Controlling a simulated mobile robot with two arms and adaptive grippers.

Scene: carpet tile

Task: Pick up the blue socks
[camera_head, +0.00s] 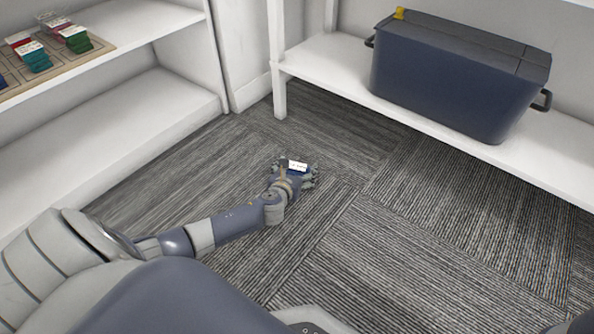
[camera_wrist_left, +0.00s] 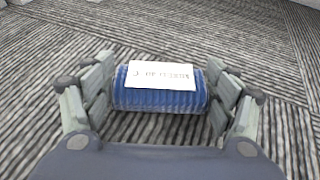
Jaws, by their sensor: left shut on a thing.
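The blue socks (camera_wrist_left: 160,98) are a rolled blue bundle with a white label on top, seen between the fingers in the left wrist view. In the head view only a small part of the socks (camera_head: 297,172) shows, mostly the white label. My left gripper (camera_head: 296,174) is shut on the socks, with a finger pair against each end of the roll. The gripper (camera_wrist_left: 160,100) is low over the grey carpet; I cannot tell whether the socks touch it. My right gripper is not in view.
A white shelf (camera_head: 110,35) at the left holds several small labelled bundles on a tan mat (camera_head: 62,60). A dark blue lidded bin (camera_head: 450,85) stands on a low white shelf (camera_head: 340,60) at the right. The carpet (camera_head: 420,220) around the gripper is clear.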

